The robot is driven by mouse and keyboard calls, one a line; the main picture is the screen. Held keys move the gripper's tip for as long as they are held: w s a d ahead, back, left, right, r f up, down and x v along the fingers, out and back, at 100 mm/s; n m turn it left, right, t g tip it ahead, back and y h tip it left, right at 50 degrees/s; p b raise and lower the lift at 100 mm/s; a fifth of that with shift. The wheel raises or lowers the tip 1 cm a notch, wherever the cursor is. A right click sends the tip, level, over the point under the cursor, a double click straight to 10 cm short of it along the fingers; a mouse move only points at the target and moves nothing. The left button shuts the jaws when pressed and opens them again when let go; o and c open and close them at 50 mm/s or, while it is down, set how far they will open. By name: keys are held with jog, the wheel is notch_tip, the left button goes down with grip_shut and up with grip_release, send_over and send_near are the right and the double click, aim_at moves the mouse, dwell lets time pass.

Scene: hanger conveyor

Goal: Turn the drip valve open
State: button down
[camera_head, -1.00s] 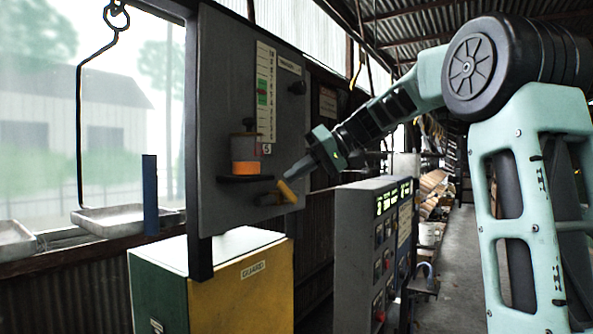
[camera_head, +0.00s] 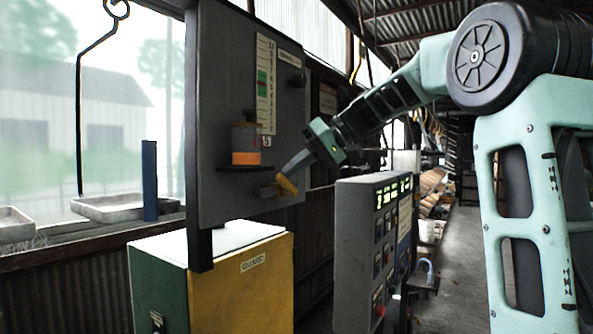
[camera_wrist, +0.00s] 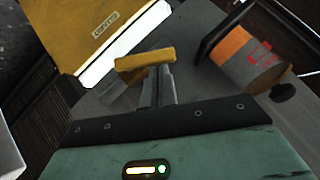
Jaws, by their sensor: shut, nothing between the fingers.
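The drip valve appears as a yellow-orange handle (camera_head: 287,184) low on the right of a grey upright panel (camera_head: 222,120). In the wrist view the handle (camera_wrist: 146,60) is a short bar lying across the picture. My gripper (camera_head: 287,171) is shut, with its fingertips at the handle. In the wrist view the shut fingers (camera_wrist: 157,76) meet the bar's near side, right of its middle; whether they press on it I cannot tell. A cup with an orange band (camera_head: 245,157) stands on a small dark shelf above left of the handle.
A yellow and green cabinet marked GUARD (camera_head: 250,262) stands below the panel. A grey control box (camera_head: 352,240) with lit displays stands to the right, beneath my arm.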

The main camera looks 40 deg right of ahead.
aim_at(282, 178)
jog(key=shift+s+a+f+n+t+h+b, duration=0.15)
jog(key=shift+a+f+n+h+b, duration=0.25)
jog(key=shift+b, duration=0.85)
jog(key=shift+s+a+f+n+t+h+b, duration=0.15)
jog(key=shift+a+f+n+h+b, duration=0.25)
jog(key=shift+b, duration=0.8)
jog(key=h+b, duration=0.2)
jog(key=b, duration=0.1)
jog(key=shift+s+a+f+n, duration=0.15)
jog(key=shift+a+n, duration=0.25)
jog(key=shift+a+b, duration=0.1)
jog(key=shift+b, duration=0.25)
jog(key=shift+a+f, duration=0.1)
jog(key=shift+r, duration=0.4)
jog(key=a+r+p+v, duration=0.1)
jog(key=p+v, duration=0.1)
jog(key=v, duration=1)
jog(key=shift+w+a+r, duration=0.2)
jog(key=shift+a+r, duration=0.1)
